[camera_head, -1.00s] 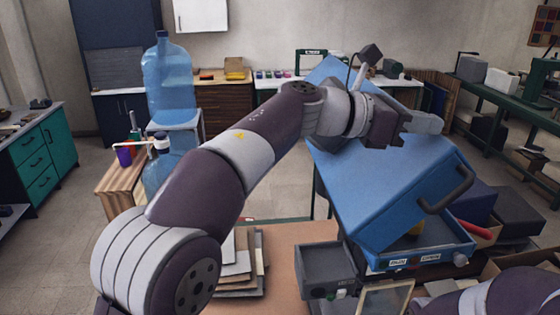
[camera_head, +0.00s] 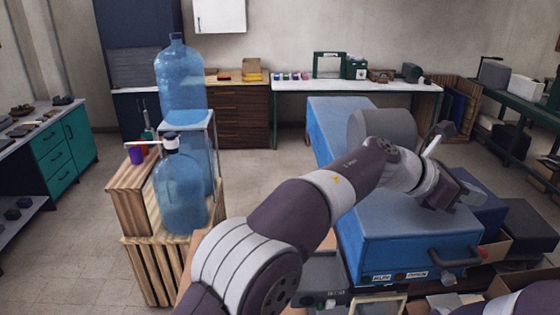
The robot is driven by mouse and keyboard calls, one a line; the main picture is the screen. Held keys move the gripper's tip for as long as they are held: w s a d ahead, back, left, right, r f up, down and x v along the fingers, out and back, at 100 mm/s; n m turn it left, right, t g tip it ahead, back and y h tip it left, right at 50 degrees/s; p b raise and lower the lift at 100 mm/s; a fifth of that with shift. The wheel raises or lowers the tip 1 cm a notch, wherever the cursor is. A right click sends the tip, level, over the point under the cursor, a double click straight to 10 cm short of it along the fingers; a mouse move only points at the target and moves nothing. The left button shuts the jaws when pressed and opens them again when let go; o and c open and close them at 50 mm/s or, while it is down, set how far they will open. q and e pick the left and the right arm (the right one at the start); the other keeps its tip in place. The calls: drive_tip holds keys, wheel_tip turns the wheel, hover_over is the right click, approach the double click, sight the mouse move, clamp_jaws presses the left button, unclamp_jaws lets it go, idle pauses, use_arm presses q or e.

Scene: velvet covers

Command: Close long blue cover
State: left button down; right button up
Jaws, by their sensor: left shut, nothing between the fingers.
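The long blue cover (camera_head: 415,232) is at the right of the head view. Its top lies about level and its front edge meets the label strip of the blue case (camera_head: 385,279) below, with no gap that I can see. A dark handle (camera_head: 455,260) is on its front face. My left arm crosses over the cover and hides its middle. My left gripper (camera_head: 470,194) is shut and empty, over the right side of the cover; I cannot tell whether it touches. Only part of my right arm shows at the bottom right; its gripper is out of view.
Dark boxes (camera_head: 528,226) stand right of the case. Large blue water bottles (camera_head: 180,190) stand at left on wooden crates (camera_head: 150,260). A white-topped bench (camera_head: 300,87) is behind. Floor is clear between crates and bench.

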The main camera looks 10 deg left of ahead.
use_arm(q)
drive_tip(key=shift+w+d+f+y, duration=0.1)
drive_tip(key=shift+d+f+y, duration=0.2)
drive_tip(key=shift+d+f, duration=0.25)
drive_tip(key=shift+a, duration=0.15)
